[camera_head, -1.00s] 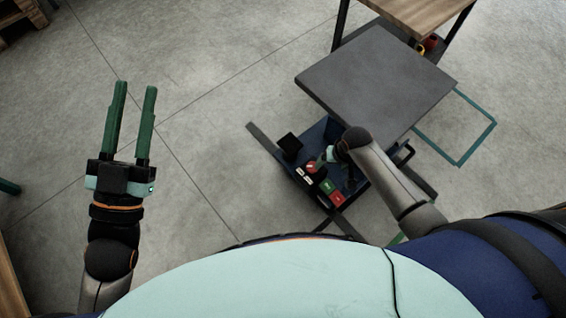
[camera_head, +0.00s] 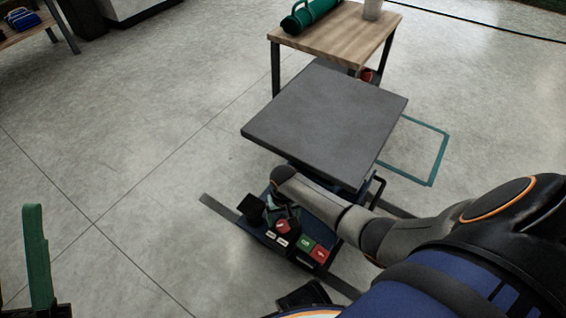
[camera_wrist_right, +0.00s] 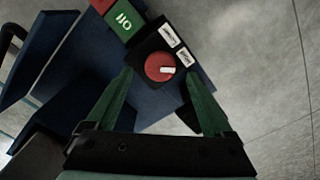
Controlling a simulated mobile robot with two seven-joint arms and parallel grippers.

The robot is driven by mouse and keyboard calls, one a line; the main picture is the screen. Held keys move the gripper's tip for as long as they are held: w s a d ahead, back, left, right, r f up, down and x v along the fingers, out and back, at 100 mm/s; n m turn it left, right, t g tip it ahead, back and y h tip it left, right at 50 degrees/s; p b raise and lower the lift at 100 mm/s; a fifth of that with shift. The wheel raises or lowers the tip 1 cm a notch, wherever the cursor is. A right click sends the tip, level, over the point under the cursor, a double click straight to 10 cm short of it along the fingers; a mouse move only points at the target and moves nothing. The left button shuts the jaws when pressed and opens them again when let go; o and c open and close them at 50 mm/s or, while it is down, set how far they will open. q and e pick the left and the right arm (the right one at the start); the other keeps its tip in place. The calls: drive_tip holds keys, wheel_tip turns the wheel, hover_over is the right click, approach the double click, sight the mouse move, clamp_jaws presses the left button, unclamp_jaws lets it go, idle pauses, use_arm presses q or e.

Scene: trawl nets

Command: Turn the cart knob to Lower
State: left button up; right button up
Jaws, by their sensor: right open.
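The cart (camera_head: 325,110) has a dark grey platform and a blue base. Its control panel shows a round red knob (camera_wrist_right: 160,67) with a white pointer mark, which points right in the wrist view, toward the lower of two white labels (camera_wrist_right: 185,57). The label words are too small to read. My right gripper (camera_wrist_right: 160,75) is open, with one green finger on each side of the knob; I cannot tell whether they touch it. In the head view my right gripper (camera_head: 281,214) is over the panel, partly hidden by its wrist. My left gripper (camera_head: 22,250) is partly cut off at the left edge, with a gap beside its visible finger.
Green and red buttons (camera_head: 312,248) sit beside the knob on the panel. A wooden table (camera_head: 335,40) with a green roll (camera_head: 312,14) stands behind the cart. A teal outline (camera_head: 440,150) marks the floor at right. The floor at left is clear.

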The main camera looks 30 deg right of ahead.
sight(283, 226)
use_arm(q)
drive_tip(key=shift+w+d+f+b, duration=0.1)
drive_tip(key=shift+d+f+b, duration=0.1)
drive_tip(key=shift+f+b, duration=0.85)
use_arm(e)
drive_tip(key=shift+f+p, duration=0.3)
drive_tip(key=shift+f, duration=1.35)
use_arm(q)
drive_tip(key=shift+f, duration=0.3)
use_arm(e)
drive_tip(key=shift+c, duration=0.3)
drive_tip(key=c, duration=1.3)
